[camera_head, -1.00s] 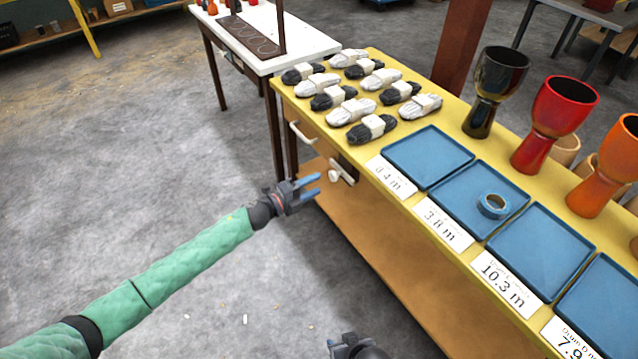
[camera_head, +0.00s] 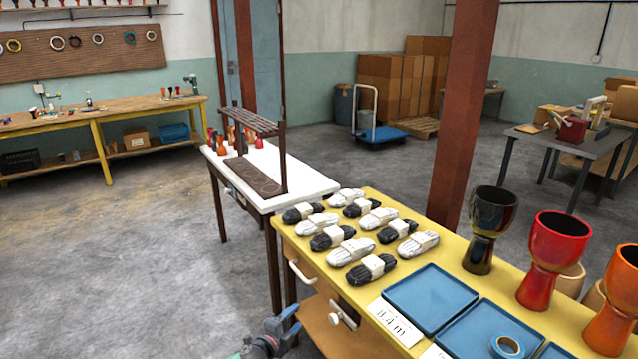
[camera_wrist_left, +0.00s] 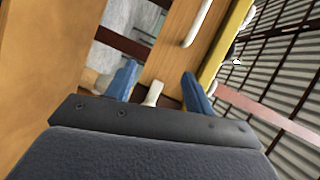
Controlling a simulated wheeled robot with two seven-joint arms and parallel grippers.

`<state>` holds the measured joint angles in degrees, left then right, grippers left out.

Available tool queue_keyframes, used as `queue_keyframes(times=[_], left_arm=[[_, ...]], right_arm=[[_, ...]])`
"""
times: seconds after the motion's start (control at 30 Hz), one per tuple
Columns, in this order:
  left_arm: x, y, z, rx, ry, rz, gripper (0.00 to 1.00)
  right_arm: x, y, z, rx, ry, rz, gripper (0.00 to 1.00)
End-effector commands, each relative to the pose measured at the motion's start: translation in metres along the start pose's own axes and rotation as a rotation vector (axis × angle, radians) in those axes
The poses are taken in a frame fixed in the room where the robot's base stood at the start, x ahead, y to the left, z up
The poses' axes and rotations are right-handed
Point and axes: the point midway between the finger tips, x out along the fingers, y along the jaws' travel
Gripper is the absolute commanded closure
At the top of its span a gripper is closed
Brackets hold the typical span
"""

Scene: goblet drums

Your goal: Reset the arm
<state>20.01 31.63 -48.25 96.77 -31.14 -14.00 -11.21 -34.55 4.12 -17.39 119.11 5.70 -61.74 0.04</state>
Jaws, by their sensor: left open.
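My left gripper (camera_head: 284,327) is at the bottom edge of the head view, in front of the yellow-topped table (camera_head: 372,207) and below its top. Its two blue fingers are apart with nothing held, as the left wrist view (camera_wrist_left: 160,88) also shows. Beyond the fingers in that view are a pale knob (camera_wrist_left: 153,93) and a drawer handle (camera_wrist_left: 197,22), with a visible gap to the fingers. Most of the left arm is below the head view. My right gripper is not in view now.
The table carries rope bundles (camera_head: 347,250), blue trays (camera_head: 428,297), a blue tape ring (camera_head: 506,346) and black (camera_head: 490,225), red (camera_head: 553,250) and orange (camera_head: 614,305) goblet drums. A white table (camera_head: 305,182) stands behind. Open floor (camera_head: 120,260) lies to the left.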

Motion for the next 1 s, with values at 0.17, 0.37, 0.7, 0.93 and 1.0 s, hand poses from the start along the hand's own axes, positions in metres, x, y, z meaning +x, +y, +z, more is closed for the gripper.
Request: queue_keyframes(times=[0.17, 0.37, 0.7, 0.93, 1.0], left_arm=[[-0.009, -0.038, 0.024, -0.162, -0.231, 0.005, 0.47], [-0.033, -0.085, 0.028, -0.394, -0.457, 0.015, 0.47], [-0.142, -0.088, -0.026, -0.876, -0.770, 0.216, 0.47], [-0.218, -0.071, -0.068, -1.095, -0.866, 0.368, 0.47], [-0.238, -0.066, -0.079, -1.147, -0.880, 0.403, 0.47]], right_arm=[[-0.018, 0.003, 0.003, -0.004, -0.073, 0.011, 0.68], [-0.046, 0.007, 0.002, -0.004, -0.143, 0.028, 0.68], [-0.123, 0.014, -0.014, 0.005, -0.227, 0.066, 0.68], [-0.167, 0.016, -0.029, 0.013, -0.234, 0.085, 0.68], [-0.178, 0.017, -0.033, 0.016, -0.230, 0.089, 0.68]])
